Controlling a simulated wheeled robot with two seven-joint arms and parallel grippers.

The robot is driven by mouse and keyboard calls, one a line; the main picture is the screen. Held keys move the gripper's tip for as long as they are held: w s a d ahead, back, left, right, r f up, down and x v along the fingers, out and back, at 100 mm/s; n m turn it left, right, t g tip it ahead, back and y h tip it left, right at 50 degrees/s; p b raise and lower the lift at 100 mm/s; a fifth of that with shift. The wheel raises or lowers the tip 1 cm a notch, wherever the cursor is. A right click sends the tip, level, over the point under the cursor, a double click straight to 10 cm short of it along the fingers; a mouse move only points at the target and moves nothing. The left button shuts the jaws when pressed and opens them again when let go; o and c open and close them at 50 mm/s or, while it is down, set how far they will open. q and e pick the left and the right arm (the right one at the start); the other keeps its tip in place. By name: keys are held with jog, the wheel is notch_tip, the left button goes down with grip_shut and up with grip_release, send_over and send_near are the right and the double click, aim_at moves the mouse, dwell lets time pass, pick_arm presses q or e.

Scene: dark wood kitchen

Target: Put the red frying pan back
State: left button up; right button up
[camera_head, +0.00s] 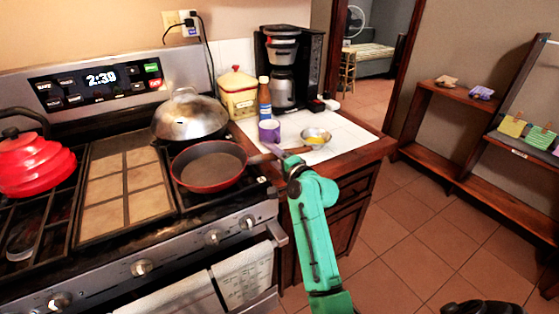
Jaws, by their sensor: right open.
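The red frying pan (208,168) sits upright on the right front of the stove, with its dark inside facing up. Its handle reaches right toward the counter edge, partly hidden by my gripper. My right gripper (282,160), on a teal arm, is at the handle, at the near edge of the counter. It is open; the frame is too coarse to show whether its fingers are around the handle or beside it. My left gripper is not in view.
A lidded metal pan (188,115) stands right behind the red pan. A red kettle (32,165) stands at the left. A purple cup (269,131), a small metal bowl (316,138), a bottle (264,101) and a coffee maker (290,70) stand on the counter. The flat griddle (125,185) is bare.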

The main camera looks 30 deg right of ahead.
jog(key=s+d+b, duration=0.1)
jog(key=s, duration=1)
jog(key=shift+s+d+r, duration=0.3)
jog(key=shift+r, duration=0.1)
